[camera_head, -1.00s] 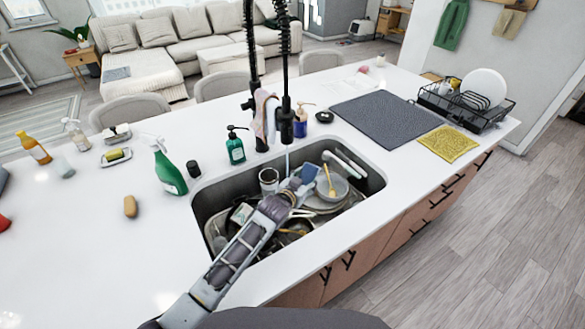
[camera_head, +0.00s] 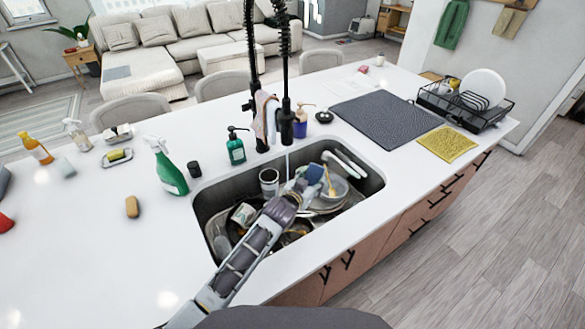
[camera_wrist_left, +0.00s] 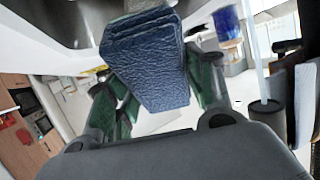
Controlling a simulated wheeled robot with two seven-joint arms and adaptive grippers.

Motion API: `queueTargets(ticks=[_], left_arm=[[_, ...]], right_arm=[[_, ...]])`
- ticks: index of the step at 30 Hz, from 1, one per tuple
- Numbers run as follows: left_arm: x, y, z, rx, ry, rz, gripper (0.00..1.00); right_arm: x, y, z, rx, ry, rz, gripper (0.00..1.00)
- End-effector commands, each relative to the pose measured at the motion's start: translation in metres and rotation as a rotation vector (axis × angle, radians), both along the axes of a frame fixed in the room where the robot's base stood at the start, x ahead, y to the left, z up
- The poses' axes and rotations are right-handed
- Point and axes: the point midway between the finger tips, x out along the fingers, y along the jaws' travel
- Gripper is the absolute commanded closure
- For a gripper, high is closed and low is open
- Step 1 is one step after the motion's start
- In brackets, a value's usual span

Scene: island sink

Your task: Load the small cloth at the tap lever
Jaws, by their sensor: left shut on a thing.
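My left gripper (camera_head: 297,186) is low over the sink and shut on a blue cloth-like piece (camera_head: 313,174). In the left wrist view this piece (camera_wrist_left: 148,62) is thick, wrinkled and layered, between the two fingers; I cannot tell if it is cloth or sponge. A pale pink and white cloth (camera_head: 264,112) hangs on the black tap (camera_head: 286,125), apart from the gripper. The tap's lever is not clear to see. My right gripper is not in view.
The sink (camera_head: 375,182) holds dishes, a cup and pans, and water runs from the tap. A green soap bottle (camera_head: 236,150) and a spray bottle (camera_head: 169,172) stand left of the tap. A grey mat (camera_head: 385,118), yellow cloth (camera_head: 447,144) and dish rack (camera_head: 465,112) lie right.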

Motion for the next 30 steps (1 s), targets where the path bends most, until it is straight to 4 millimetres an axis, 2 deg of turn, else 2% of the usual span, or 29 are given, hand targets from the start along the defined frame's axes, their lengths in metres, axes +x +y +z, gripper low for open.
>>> queueTargets(ticks=[15,30], left_arm=[[-0.017,-0.015,0.018,0.000,-0.001,0.000,0.69],[-0.017,-0.015,0.019,0.000,-0.001,0.001,0.69]], right_arm=[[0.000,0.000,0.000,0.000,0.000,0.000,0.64],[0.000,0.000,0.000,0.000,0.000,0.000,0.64]])
